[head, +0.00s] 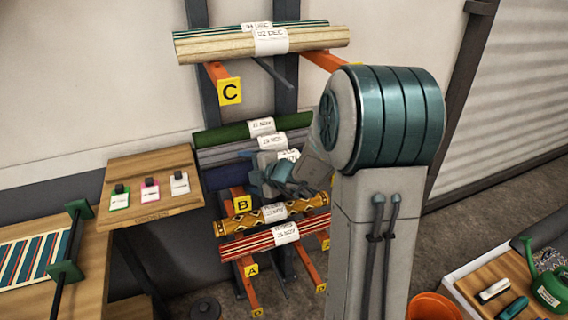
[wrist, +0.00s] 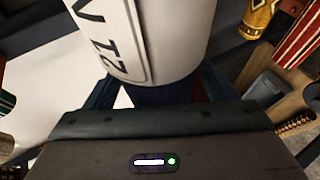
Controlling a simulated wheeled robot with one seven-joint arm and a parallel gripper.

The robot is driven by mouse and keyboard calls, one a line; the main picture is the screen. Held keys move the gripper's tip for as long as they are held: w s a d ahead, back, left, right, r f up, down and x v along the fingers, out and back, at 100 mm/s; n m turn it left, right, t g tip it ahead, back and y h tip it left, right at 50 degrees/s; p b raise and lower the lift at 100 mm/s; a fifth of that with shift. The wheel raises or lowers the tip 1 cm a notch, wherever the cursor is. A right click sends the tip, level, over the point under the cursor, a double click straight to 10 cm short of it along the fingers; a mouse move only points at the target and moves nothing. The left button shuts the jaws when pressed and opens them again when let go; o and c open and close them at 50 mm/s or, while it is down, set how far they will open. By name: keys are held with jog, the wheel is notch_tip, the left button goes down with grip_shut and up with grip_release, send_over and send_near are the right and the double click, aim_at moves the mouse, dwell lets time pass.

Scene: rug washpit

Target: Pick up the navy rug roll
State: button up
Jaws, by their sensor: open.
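The navy rug roll (head: 226,176) lies across the B level of the rack, in front of a grey roll and a green roll. Its middle and right part are largely hidden behind my gripper and arm. My gripper (head: 284,178) is open at the middle of this roll, close by its white paper label. In the wrist view a white label (wrist: 150,40) fills the top middle, with a strip of the navy roll (wrist: 155,95) below it, close to the palm. I cannot tell whether the fingers touch the roll.
A yellow patterned roll (head: 243,222) and a red striped roll (head: 240,245) lie lower on the rack. A wooden tag board (head: 150,200) stands left. An orange bucket (head: 433,307) is at lower right.

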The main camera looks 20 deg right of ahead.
jog(key=c, duration=1.4)
jog(key=shift+r, duration=0.15)
